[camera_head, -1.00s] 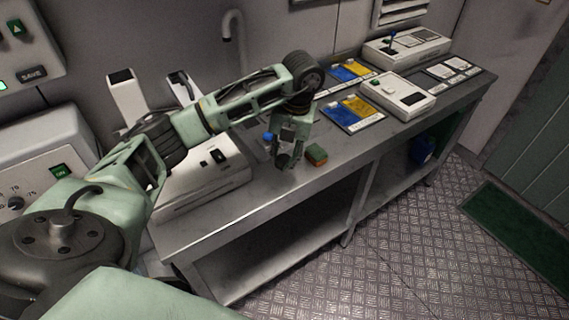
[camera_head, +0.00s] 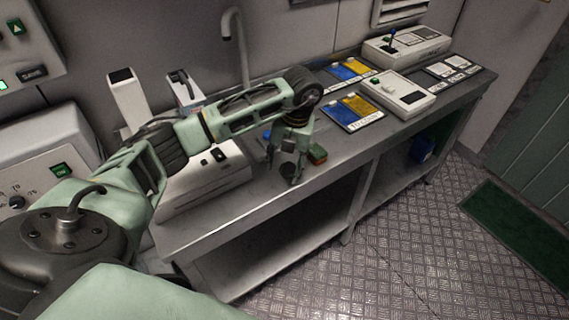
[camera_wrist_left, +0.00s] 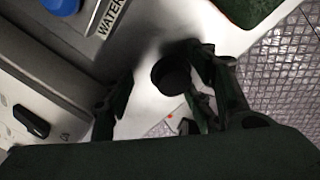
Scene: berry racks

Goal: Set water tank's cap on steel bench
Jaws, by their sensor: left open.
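The black round cap (camera_wrist_left: 172,75) is between the fingers of my left gripper (camera_wrist_left: 160,78) in the left wrist view, nearer the right-hand finger. The gripper is open, and the cap appears to rest on the steel bench (camera_head: 230,213). In the head view the left gripper (camera_head: 290,174) is low over the front part of the bench, and the cap is hard to make out there. A grey part labelled WATER (camera_wrist_left: 112,18), with a blue round piece (camera_wrist_left: 62,6) beside it, shows at the top left of the wrist view. My right gripper is not in view.
Blue and yellow panels (camera_head: 352,112) and white boxes (camera_head: 398,95) occupy the bench's right half. The bench's front edge is close.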

